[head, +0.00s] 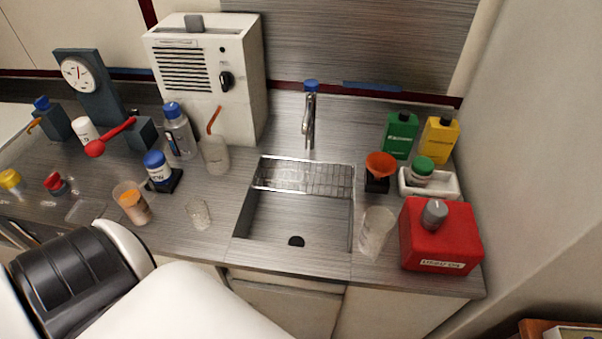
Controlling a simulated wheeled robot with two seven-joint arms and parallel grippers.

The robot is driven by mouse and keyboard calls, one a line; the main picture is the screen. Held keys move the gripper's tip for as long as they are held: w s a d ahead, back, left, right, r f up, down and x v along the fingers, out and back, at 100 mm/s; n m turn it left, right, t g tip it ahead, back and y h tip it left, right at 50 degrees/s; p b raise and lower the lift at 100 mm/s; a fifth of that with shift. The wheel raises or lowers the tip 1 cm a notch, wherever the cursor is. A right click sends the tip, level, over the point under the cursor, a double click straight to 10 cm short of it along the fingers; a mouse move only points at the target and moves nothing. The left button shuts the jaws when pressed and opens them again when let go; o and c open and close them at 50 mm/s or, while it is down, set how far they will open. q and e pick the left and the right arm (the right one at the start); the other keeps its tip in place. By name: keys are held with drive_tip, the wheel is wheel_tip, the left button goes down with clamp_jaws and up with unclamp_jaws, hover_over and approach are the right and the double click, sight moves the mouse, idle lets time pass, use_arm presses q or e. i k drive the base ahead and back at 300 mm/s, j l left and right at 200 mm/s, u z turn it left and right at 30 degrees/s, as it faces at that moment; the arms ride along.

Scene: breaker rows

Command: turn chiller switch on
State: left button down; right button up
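A cream box with a dark slotted vent, which looks like the chiller (205,100), stands at the back of the counter, left of the sink. A black rotary switch (226,80) sits on its front face, right of the vent. Its small markings are too small to read, so I cannot tell its setting. A white and black part of my own arm crosses the bottom left. Neither of my gripper's fingertips shows, and nothing of mine touches the box.
A gauge stand (95,95) with a red-handled lever (110,136) is at left. The sink (294,215) is empty; a red container (440,238) stands at right.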

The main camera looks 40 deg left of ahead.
sight(227, 78)
drive_tip(key=u, duration=1.7)
